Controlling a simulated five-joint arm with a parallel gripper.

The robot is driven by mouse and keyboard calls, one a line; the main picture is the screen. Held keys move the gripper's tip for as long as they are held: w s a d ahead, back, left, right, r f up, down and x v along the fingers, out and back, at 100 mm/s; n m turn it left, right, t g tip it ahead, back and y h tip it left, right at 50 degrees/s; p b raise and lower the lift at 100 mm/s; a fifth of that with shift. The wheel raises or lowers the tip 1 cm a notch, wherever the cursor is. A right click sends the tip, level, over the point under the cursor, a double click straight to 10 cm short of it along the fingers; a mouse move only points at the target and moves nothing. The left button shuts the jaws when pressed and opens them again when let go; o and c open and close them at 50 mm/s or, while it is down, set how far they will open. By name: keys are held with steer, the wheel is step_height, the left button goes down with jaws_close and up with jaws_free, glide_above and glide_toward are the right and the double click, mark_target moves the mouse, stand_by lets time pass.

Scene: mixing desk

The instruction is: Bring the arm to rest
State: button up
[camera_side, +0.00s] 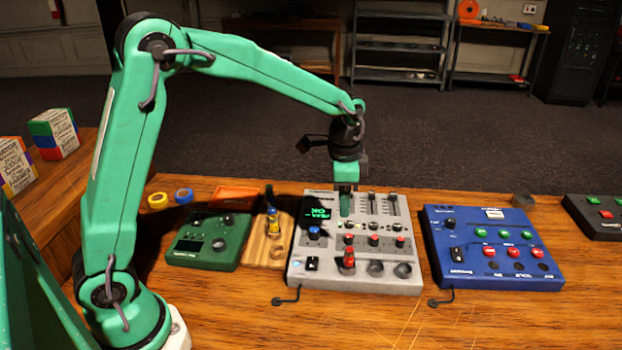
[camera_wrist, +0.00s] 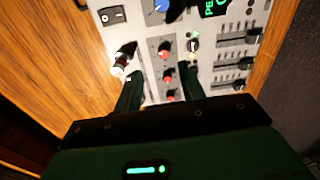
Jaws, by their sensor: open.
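My green arm arches over the desk from the left in the side view. My gripper (camera_side: 346,203) points down over the upper middle of the grey mixer (camera_side: 342,283), close above its faders and knobs. In the wrist view my gripper (camera_wrist: 160,85) shows two dark green fingers spread apart, with nothing held between them. Red knobs of the grey mixer (camera_wrist: 222,85) show between and beyond the fingers. I cannot tell whether a fingertip touches the panel.
A blue mixer (camera_side: 470,265) stands to the right and a green box (camera_side: 195,252) to the left. Yellow tape (camera_side: 157,200) and blue tape (camera_side: 184,195) lie behind. The front wood desk (camera_side: 390,320) is mostly clear.

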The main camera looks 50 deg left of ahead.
steer(key=s+a+r+n+t, duration=0.2)
steer(key=s+r+n, duration=0.2)
steer(key=s+r, duration=0.6)
steer(key=s+a+n+t, duration=0.2)
steer(key=s+n+t, duration=0.1)
steer(key=s, duration=1)
steer(key=shift+s+n, duration=0.25)
steer(key=shift+n, duration=0.35)
